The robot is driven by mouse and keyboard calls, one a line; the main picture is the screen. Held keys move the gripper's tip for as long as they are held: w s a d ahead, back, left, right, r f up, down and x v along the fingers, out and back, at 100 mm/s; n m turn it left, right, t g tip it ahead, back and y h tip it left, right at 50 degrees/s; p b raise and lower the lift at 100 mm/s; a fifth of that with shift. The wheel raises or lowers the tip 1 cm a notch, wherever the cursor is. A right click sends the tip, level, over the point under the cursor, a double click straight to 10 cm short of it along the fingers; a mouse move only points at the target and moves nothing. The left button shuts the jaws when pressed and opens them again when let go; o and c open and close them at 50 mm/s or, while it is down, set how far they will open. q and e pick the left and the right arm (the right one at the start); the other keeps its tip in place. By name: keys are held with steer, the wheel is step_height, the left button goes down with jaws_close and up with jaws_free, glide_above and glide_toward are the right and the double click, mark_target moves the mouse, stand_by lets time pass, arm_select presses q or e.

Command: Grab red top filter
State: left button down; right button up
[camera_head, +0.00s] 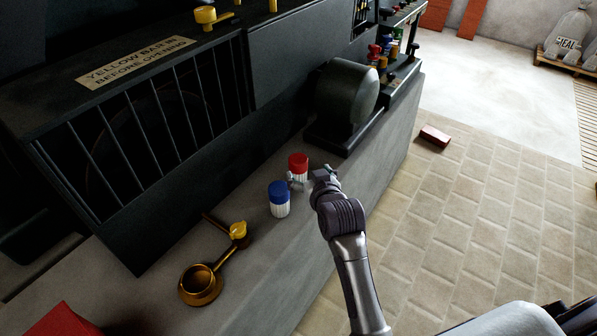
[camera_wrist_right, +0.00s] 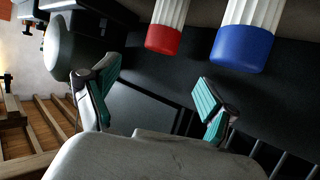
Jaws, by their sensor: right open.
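The red top filter (camera_head: 298,164), a white ribbed cylinder with a red cap, stands upright on the grey ledge. The similar blue top filter (camera_head: 279,198) stands just nearer on the ledge. My right gripper (camera_head: 308,179) is beside them, to their right, open and empty. In the right wrist view the red top filter (camera_wrist_right: 164,38) is ahead of the gap between the open fingers (camera_wrist_right: 155,92), apart from them. The blue top filter (camera_wrist_right: 243,46) is ahead of the other finger there. My left gripper is not in view.
A brass cup with a handle (camera_head: 201,284) lies on the ledge (camera_head: 245,262) at the front left. A dark rounded machine (camera_head: 346,92) stands behind the filters. A barred dark cabinet (camera_head: 130,130) runs along the ledge's left. A red block (camera_head: 435,135) lies on the tiled floor.

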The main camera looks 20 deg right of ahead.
mark_target(299, 161)
steer(key=x, duration=0.5)
steer(key=shift+f, duration=0.1)
steer(key=shift+w, duration=0.25)
steer(key=shift+w+f, duration=0.25)
steer(key=shift+w, duration=0.35)
steer(key=x, duration=0.3)
steer(key=shift+w+f, duration=0.2)
steer(key=shift+w, duration=0.1)
steer(key=shift+w+f, duration=0.1)
steer(key=shift+w, duration=0.05)
steer(key=shift+c, duration=0.7)
steer(key=c, duration=1.1)
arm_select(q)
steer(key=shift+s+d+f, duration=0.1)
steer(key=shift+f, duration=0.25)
arm_select(e)
steer(key=shift+c, duration=0.5)
